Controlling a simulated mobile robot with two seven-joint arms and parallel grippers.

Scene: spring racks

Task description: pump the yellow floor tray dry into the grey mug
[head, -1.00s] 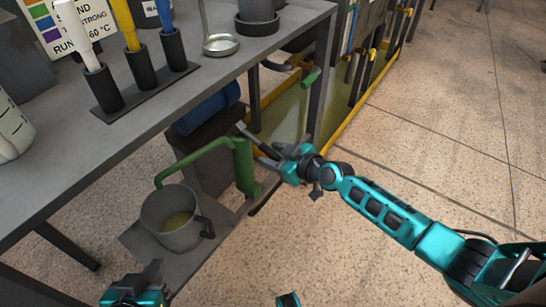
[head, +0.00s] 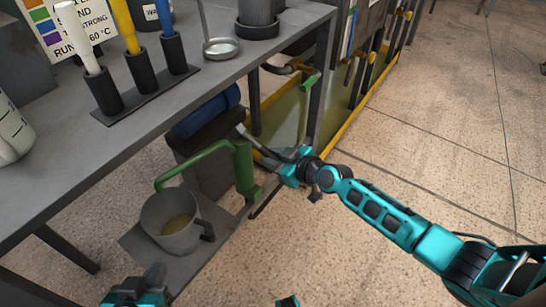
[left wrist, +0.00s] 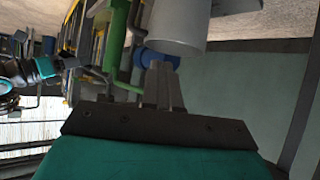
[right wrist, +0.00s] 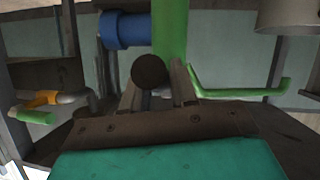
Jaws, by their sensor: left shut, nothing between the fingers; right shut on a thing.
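The yellow floor tray (head: 345,130) lies on the floor beyond the bench's far end, with a dull greenish-yellow bottom; I cannot tell how much liquid it holds. A green pump (head: 244,168) stands beside it, its bent green spout reaching over the grey mug (head: 160,212). The mug is upright, with yellowish liquid inside. My right gripper (head: 284,163) is shut on the dark pump handle (right wrist: 150,70), whose round end shows in the right wrist view. My left gripper (head: 152,274) is shut and empty, low in front of the mug; its fingers also show in the left wrist view (left wrist: 160,85).
The grey bench (head: 150,130) overhangs the mug and bears a rack of coloured handles (head: 140,85) and a ladle (head: 220,47). A bench leg (head: 318,90) stands close to the pump. A blue cylinder (head: 207,112) lies under the bench. Floor at right is clear.

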